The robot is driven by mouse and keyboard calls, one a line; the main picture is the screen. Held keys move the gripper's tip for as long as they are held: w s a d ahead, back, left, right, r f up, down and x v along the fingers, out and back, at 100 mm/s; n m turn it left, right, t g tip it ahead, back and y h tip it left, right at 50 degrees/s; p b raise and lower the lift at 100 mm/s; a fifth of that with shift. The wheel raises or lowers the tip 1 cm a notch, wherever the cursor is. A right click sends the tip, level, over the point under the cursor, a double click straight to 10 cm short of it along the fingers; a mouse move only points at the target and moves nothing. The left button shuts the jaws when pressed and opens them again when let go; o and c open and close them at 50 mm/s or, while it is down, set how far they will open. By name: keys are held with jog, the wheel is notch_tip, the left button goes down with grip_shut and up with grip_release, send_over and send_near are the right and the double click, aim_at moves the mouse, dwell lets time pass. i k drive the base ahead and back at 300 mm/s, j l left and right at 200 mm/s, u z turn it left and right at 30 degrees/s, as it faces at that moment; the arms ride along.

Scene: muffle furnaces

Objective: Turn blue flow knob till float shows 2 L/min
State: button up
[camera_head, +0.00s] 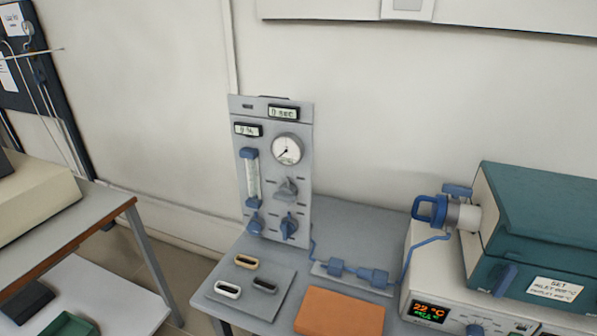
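A grey upright gas panel (304,205) stands on the grey table. A flow tube (253,178) with blue end caps is on its left side; the float and scale are too small to read. A blue knob (255,224) sits directly below the tube. A second blue knob (289,226) is to its right, with a grey knob (287,190) above that. A round white gauge (287,149) is at the upper right of the panel. Two small displays are at the top, one reading "0 sec" (284,113). My gripper is not in view.
A teal furnace (530,215) with a blue handle stands right of the panel. An orange block (340,312), a blue inline fitting (355,273) and a grey plate (277,300) with three small oval pieces lie before the panel. Another table (60,235) is at left.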

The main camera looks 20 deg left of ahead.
aim_at(254, 229)
jog(key=u, duration=1.25)
